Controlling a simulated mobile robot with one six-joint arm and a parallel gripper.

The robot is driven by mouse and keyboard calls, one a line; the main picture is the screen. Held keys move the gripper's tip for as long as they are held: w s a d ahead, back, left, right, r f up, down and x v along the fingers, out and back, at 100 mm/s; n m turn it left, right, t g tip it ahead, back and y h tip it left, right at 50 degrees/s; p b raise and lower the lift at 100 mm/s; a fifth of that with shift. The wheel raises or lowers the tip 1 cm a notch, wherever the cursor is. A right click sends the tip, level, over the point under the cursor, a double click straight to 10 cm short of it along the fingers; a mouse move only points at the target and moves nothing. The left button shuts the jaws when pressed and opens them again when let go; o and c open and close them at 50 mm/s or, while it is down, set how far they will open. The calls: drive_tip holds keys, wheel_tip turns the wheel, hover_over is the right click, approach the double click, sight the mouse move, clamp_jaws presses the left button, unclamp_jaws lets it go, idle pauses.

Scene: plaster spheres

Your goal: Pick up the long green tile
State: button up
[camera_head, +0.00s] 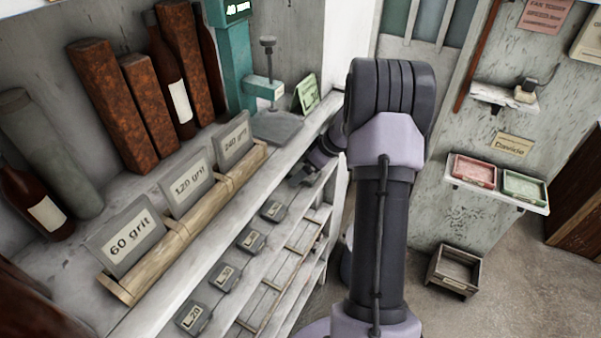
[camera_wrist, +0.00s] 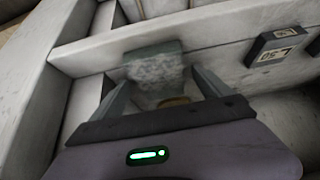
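In the wrist view a block with a dull green top and a rough, pale grey-green front (camera_wrist: 155,66) stands against a pale wooden board. It may be the long green tile, seen end-on, but its length is hidden. My gripper (camera_wrist: 160,80) is open, with its two fingers spread on either side of the block's near face. A slight gap shows at the right finger; contact on the left is unclear. In the head view my gripper (camera_head: 303,176) is at the shelf edge, small and partly behind my arm, and the block cannot be made out there.
Shelf labels, including an L.50 tag (camera_wrist: 281,45), line the shelf front close to my gripper. A teal stand (camera_head: 236,60) and a small green card (camera_head: 306,93) are on the upper shelf. Red (camera_head: 473,171) and green (camera_head: 524,187) trays sit on a wall shelf.

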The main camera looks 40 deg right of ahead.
clamp_jaws()
